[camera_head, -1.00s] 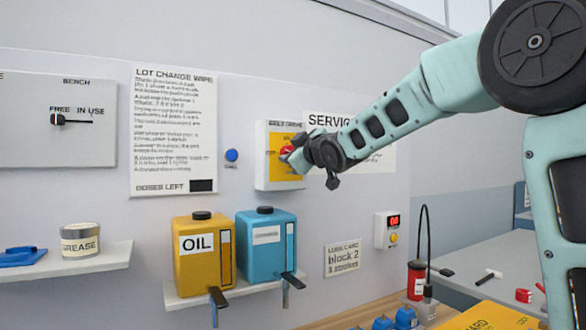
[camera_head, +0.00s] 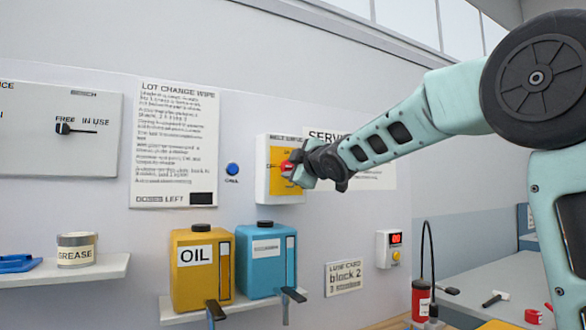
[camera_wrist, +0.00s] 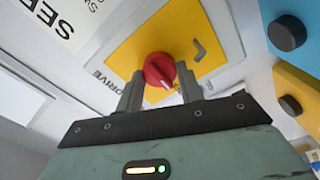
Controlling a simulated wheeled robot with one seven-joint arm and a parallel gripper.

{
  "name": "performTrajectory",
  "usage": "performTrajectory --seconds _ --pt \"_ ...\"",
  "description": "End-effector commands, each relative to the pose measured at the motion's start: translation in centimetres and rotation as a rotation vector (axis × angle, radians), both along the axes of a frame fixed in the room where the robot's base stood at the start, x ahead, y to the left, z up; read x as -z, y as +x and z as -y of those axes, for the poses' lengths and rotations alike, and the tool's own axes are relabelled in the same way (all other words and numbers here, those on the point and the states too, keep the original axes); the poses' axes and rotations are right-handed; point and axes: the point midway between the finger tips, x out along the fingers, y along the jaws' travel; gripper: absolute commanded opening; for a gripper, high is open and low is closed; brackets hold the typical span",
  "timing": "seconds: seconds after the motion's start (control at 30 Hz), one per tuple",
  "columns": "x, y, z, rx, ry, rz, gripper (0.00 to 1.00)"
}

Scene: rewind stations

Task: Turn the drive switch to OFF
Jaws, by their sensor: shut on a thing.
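The drive switch is a red round knob (camera_wrist: 159,69) on a yellow plate (camera_wrist: 150,38) marked DRIVE in the wrist view. A short white mark shows near the knob's lower edge; I cannot read which label it points to. In the head view the knob (camera_head: 286,168) is on a white wall box (camera_head: 281,202), partly hidden by my gripper. My gripper (camera_wrist: 160,82) is shut on the knob, one finger on each side. My gripper (camera_head: 298,170) reaches the box from the right in the head view, and hides some of the plate.
A blue button (camera_head: 232,169) is on the wall left of the box. Below stand a yellow OIL container (camera_head: 190,283) and a blue container (camera_head: 258,272) on a shelf.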

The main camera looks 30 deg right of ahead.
Motion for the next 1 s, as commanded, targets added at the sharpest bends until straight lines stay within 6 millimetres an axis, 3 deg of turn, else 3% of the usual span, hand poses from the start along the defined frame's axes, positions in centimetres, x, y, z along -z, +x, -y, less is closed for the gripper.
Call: performTrajectory --seconds 0.2,0.23,0.3,0.67,0.87,1.0 --pt "0.0 0.0 0.0 0.001 -0.002 0.0 0.14" --pt "0.0 0.0 0.0 0.0 -0.002 0.0 0.46" --pt "0.0 0.0 0.0 0.0 -0.002 -0.001 0.59" --pt "0.0 -0.5 0.0 0.0 0.0 0.0 0.59" --pt "0.1 -3.5 0.0 -0.001 0.001 0.004 0.59" --pt "0.1 -6.6 -0.1 -0.001 0.001 0.004 0.59"
